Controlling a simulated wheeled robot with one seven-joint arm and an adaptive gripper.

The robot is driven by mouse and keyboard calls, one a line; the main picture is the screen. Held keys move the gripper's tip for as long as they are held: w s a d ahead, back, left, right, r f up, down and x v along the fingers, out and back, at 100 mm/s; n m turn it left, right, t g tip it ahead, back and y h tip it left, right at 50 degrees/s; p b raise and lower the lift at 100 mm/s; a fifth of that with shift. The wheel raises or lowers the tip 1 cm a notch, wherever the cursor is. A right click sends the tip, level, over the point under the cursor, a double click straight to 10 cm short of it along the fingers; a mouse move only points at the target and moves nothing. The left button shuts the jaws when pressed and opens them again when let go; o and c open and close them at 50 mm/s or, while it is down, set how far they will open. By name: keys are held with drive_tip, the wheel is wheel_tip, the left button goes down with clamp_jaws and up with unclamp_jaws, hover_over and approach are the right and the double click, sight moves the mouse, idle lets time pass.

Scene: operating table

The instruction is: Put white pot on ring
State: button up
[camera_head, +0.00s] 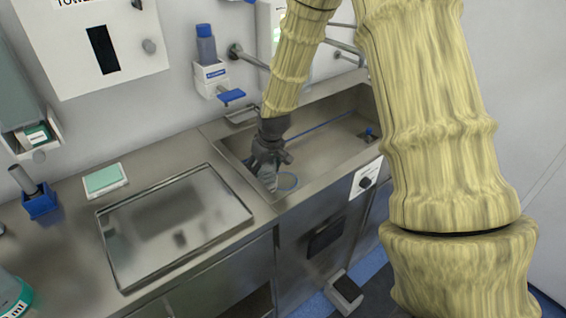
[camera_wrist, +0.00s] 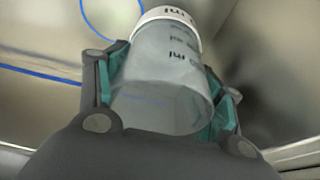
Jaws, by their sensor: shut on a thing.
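My gripper (camera_head: 268,158) is down in the steel sink. In the wrist view its teal-padded fingers (camera_wrist: 165,95) are shut on the sides of a pot (camera_wrist: 160,92), a translucent grey cylinder with dark "ml" markings and a white band at its far end.
The sink (camera_head: 330,150) has a blue line along it and a small blue item (camera_head: 369,134) at its right. A steel tray (camera_head: 150,262) lies on the counter to the left. A wall dispenser (camera_head: 212,76) hangs behind the sink.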

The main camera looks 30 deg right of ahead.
drive_tip(key=d, duration=0.3)
drive_tip(key=d+p, duration=0.1)
drive_tip(key=shift+w+d+f, duration=0.2)
drive_tip(key=shift+d+f, duration=0.2)
drive_tip(key=d, duration=0.3)
drive_tip(key=shift+d+p, duration=0.1)
drive_tip(key=shift+p, duration=0.2)
drive_tip(key=shift+d+f, duration=0.1)
drive_tip(key=shift+f, duration=0.2)
drive_tip(key=shift+w+f, duration=0.15)
drive_tip(key=shift+f, duration=0.25)
drive_tip(key=shift+r, duration=0.1)
drive_tip(key=o, duration=1.4)
